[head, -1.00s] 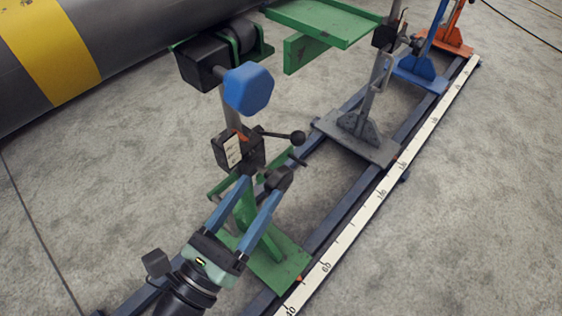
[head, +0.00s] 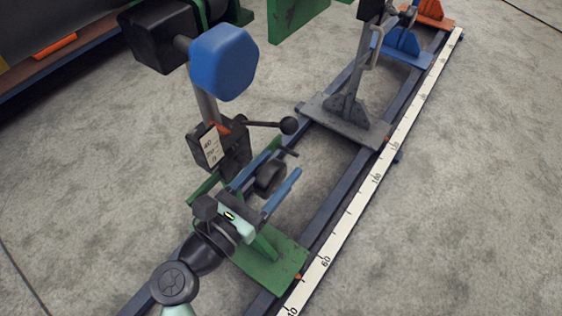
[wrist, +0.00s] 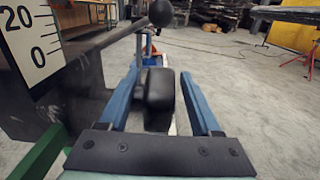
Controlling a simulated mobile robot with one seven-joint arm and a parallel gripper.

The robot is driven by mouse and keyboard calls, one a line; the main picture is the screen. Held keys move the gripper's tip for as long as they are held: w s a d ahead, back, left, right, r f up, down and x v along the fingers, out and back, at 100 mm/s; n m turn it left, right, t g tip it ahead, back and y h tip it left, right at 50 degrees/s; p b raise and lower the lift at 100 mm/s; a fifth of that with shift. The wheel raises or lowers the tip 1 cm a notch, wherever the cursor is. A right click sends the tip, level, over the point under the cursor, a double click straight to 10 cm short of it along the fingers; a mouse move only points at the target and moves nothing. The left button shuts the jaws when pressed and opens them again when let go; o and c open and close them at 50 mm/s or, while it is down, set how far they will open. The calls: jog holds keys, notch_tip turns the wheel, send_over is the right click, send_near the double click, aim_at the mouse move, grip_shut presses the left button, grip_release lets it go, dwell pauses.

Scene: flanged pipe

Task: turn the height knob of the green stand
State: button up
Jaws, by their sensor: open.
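The green stand (head: 265,262) stands on the dark rails. A dark block with a white scale plate (head: 211,146) is on its post; the plate also shows in the wrist view (wrist: 30,38). A black knob (head: 269,179), which looks like the height knob, sits below the block. My gripper (head: 287,161) is open, with its blue fingers on either side of the knob. In the wrist view the knob (wrist: 158,98) lies between the fingers. I cannot tell whether either finger touches it. The palm hides part of the stand.
A lever with a black ball (head: 289,125) sticks out just above the fingers. A blue hexagonal knob (head: 224,62) is higher up. A grey stand (head: 345,120) is farther along the rails. The floor at right is clear.

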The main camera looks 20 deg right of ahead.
jog(key=shift+x, duration=1.05)
jog(key=shift+w, duration=0.1)
jog(key=shift+c, duration=0.2)
grip_shut()
